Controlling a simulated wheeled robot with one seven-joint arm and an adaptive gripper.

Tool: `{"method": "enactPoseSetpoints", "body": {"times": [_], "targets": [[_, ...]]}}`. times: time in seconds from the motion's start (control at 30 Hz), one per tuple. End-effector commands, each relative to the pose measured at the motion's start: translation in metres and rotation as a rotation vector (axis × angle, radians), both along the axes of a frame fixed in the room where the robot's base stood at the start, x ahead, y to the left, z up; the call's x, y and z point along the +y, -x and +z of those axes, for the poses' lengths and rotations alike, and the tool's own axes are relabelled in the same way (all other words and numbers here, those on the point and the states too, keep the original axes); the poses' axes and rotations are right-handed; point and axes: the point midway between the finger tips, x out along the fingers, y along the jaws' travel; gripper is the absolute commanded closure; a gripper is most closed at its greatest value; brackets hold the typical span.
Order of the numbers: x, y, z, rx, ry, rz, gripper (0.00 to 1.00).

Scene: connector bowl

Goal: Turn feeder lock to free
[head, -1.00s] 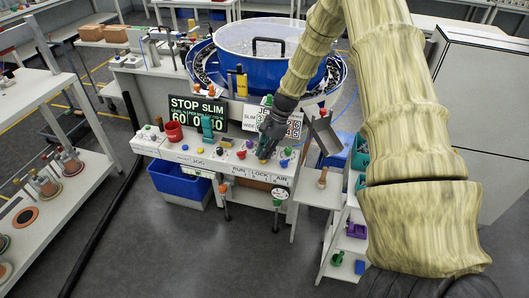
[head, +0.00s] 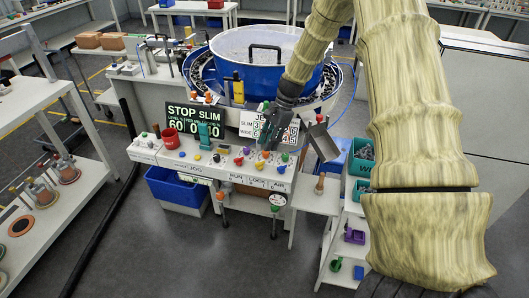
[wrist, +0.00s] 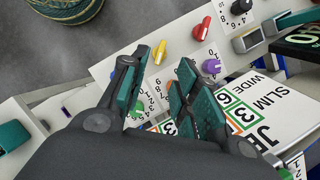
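The control console (head: 205,172) has a front strip reading RUN, LOCK and AIR in the head view. A red knob (head: 238,160) sits above RUN. A yellow knob (wrist: 160,52) beside the red knob (wrist: 202,28) in the wrist view appears to be the LOCK one. I cannot read its label or setting there. My gripper (wrist: 161,78) is open and empty, its two fingers apart above the panel. The yellow knob shows just beyond the gap between the fingertips, apart from them. In the head view my gripper (head: 267,146) hangs over the console's right part.
A purple knob (wrist: 211,66) is close to the right finger. A black dial (wrist: 240,6) and a white sign (wrist: 268,110) are nearby. The blue bowl feeder (head: 265,65) stands behind the console.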

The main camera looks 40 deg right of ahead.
Motion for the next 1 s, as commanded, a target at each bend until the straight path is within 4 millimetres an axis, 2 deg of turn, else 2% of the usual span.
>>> {"method": "enactPoseSetpoints", "body": {"times": [0.1,0.3,1.0], "targets": [[-0.008,0.000,0.018,-0.002,0.001,-0.001,0.70],[-0.016,0.001,0.035,0.000,0.000,-0.001,0.70],[-0.017,0.002,0.039,0.001,0.000,-0.001,0.70]]}}
